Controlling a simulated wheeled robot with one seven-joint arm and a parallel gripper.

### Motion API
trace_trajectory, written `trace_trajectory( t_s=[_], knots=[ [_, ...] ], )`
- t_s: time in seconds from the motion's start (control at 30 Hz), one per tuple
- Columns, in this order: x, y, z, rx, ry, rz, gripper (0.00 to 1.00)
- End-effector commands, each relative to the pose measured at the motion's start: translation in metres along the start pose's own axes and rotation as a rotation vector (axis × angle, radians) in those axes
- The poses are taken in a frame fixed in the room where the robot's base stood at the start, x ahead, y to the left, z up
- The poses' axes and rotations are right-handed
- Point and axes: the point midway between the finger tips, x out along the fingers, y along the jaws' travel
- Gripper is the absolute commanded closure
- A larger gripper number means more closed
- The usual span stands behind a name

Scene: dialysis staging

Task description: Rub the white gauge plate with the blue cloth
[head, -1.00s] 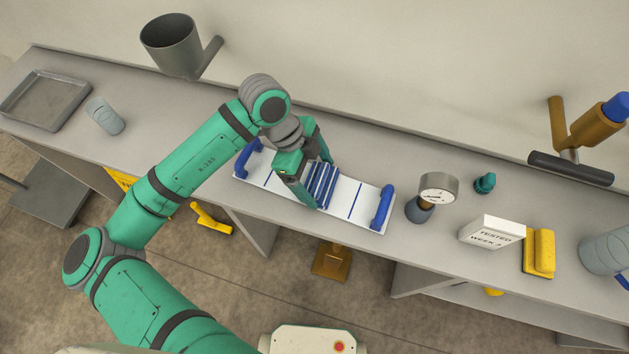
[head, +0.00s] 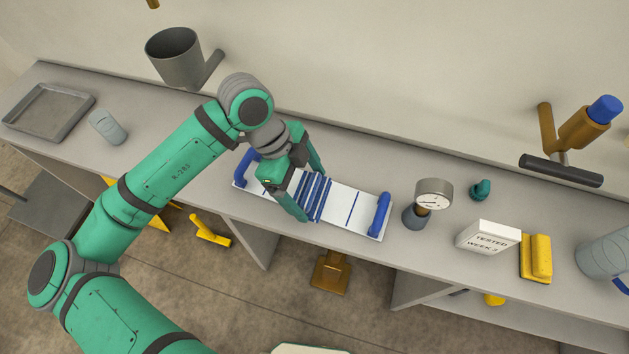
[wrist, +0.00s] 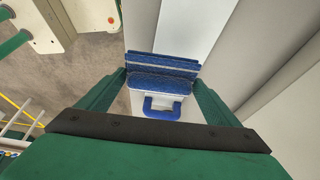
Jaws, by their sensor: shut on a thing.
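The white gauge plate (head: 340,200) lies on the grey bench, with a blue handle at each end and thin blue lines across it. The blue cloth (head: 318,199), a blue-and-white striped folded pad, is over the plate's middle. My gripper (head: 307,191) is shut on it, one finger on each side. In the wrist view the cloth (wrist: 163,73) sits between the fingers, with part of the plate (wrist: 150,97) and one blue handle beyond it. The cloth appears to touch the plate, but its underside is hidden.
To the right stand a round dial gauge (head: 433,194), a teal knob (head: 480,189), a white box marked TESTED (head: 488,236) and a yellow block (head: 536,258). A grey tray (head: 48,110) and a grey cylinder (head: 108,127) are at the left. A grey cup (head: 174,58) is on the wall.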

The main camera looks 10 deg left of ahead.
Motion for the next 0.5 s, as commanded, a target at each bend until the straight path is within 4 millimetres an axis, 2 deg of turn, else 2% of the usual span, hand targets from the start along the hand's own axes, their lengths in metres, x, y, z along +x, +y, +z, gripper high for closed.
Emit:
trace_trajectory(
  t_s=[0.2,0.5],
  knots=[
    [-0.020,0.001,-0.004,-0.009,-0.002,-0.004,0.36],
    [-0.028,0.003,-0.003,-0.018,0.000,-0.008,0.36]
  ],
)
